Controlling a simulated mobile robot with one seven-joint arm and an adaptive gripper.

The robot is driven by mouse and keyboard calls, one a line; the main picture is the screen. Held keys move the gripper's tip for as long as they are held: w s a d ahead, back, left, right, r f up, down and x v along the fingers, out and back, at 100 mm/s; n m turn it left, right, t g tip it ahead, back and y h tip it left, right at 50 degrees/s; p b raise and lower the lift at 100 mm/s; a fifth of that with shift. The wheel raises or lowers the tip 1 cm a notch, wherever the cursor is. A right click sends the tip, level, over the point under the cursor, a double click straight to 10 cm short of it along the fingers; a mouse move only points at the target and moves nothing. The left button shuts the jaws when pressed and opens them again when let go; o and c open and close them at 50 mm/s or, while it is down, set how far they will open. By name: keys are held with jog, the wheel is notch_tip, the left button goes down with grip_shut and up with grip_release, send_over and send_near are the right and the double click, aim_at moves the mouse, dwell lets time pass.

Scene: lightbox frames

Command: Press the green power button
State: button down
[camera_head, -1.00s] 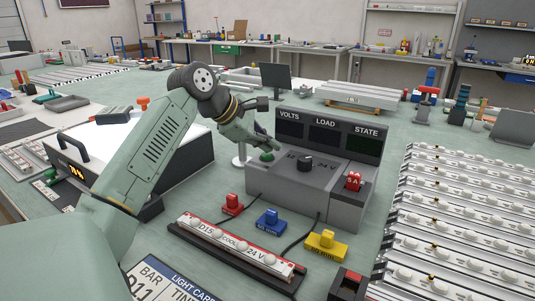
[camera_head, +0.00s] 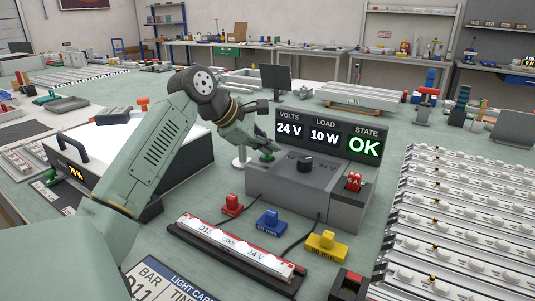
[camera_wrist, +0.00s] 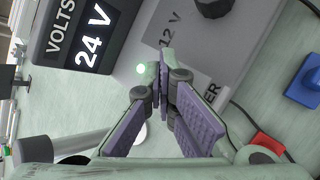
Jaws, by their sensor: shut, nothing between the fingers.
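The green power button (camera_head: 267,156) is a round green knob on the top left of the grey control box (camera_head: 283,187). My gripper (camera_head: 273,146) is shut and empty, its tips right at the button; I cannot tell for sure whether they touch it. In the wrist view the shut fingers (camera_wrist: 163,62) lie over the box top, with a small glowing green spot (camera_wrist: 141,69) beside them. The button is mostly hidden there. The display (camera_head: 327,132) is lit: 24 V, 10 W and a green OK.
A black knob (camera_head: 305,163) and a red switch (camera_head: 353,181) are also on the box. Red (camera_head: 232,205), blue (camera_head: 270,222) and yellow (camera_head: 326,245) plugs lie in front. A light strip (camera_head: 236,249) lies nearer; rows of strips (camera_head: 460,215) fill the right.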

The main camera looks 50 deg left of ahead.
aim_at(268, 157)
jog(key=shift+r, duration=0.35)
jog(key=shift+r+p, duration=2.15)
jog(key=shift+r, duration=0.75)
